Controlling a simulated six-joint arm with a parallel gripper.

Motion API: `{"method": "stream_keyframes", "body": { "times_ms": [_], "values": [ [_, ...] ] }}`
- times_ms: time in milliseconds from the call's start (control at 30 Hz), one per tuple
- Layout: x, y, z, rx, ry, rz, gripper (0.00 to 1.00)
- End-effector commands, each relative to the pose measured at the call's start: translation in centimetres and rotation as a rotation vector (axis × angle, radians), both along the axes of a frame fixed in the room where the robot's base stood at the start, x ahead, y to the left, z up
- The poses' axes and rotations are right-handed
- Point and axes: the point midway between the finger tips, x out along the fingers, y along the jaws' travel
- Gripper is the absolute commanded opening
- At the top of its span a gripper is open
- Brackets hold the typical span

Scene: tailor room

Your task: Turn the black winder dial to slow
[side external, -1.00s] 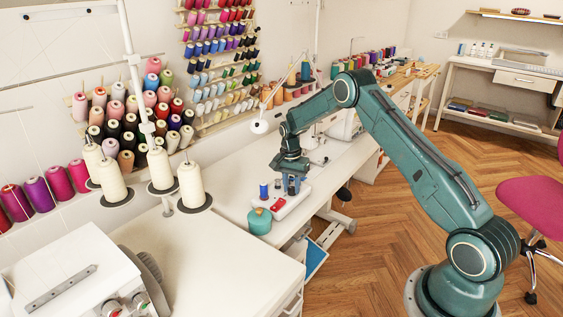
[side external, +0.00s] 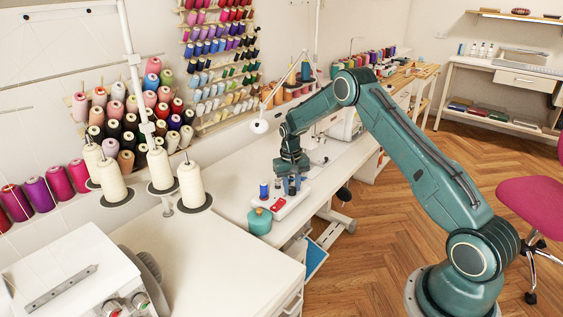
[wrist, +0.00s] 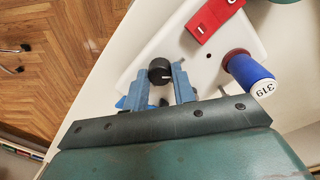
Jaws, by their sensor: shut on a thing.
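The black winder dial (wrist: 160,68) is a small round knob on the white winder base (wrist: 130,82) in the wrist view. A pale mark shows near its edge; no slow label is readable. My gripper (wrist: 161,75) has its two blue fingers on either side of the dial and is shut on it. In the side view my gripper (side external: 291,188) points down over the white base (side external: 291,204), and the dial is too small and covered to make out there.
A blue thread spool (wrist: 250,74) marked 319 stands beside the right finger, with a red switch piece (wrist: 212,17) beyond it. In the side view a teal pot (side external: 260,222) stands just left of the base. Large cream cones (side external: 191,184) stand farther left.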

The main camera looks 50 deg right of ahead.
Motion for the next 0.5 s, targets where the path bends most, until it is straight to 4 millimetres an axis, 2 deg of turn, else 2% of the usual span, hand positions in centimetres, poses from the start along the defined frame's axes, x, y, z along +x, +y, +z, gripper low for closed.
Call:
{"method": "stream_keyframes", "body": {
  "times_ms": [200, 500],
  "values": [
    [0.03, -0.01, 0.11, -0.001, -0.001, 0.142, 0.03],
    [0.01, -0.01, 0.1, -0.001, -0.001, 0.228, 0.03]
  ]
}}
